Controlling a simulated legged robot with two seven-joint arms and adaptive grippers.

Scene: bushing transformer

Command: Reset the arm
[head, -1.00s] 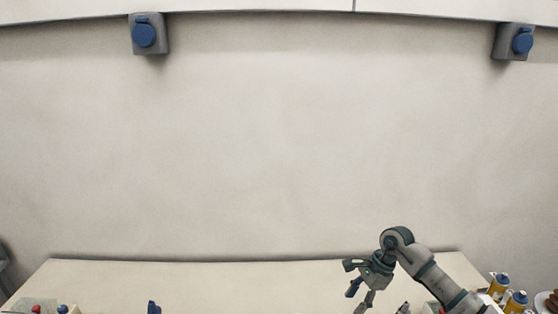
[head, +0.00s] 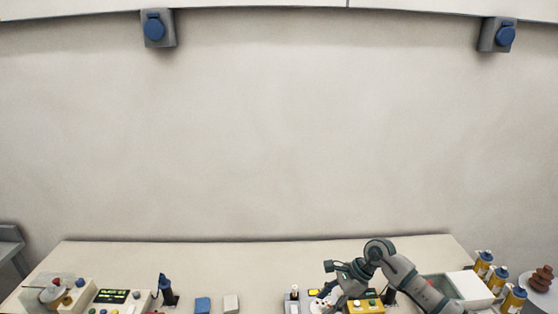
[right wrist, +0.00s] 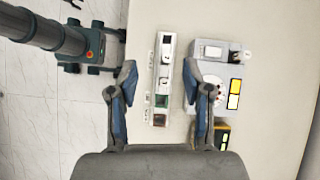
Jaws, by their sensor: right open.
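My right arm comes in from the lower right in the head view. Its gripper (head: 335,284) hangs over the right half of the table, above the small devices there. In the right wrist view the two blue-padded fingers of this gripper (right wrist: 160,72) stand wide apart with nothing held between them. A narrow white panel with switches (right wrist: 161,85) lies below, in the gap between the fingers. My left gripper does not show in the head view.
The back middle is clear.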

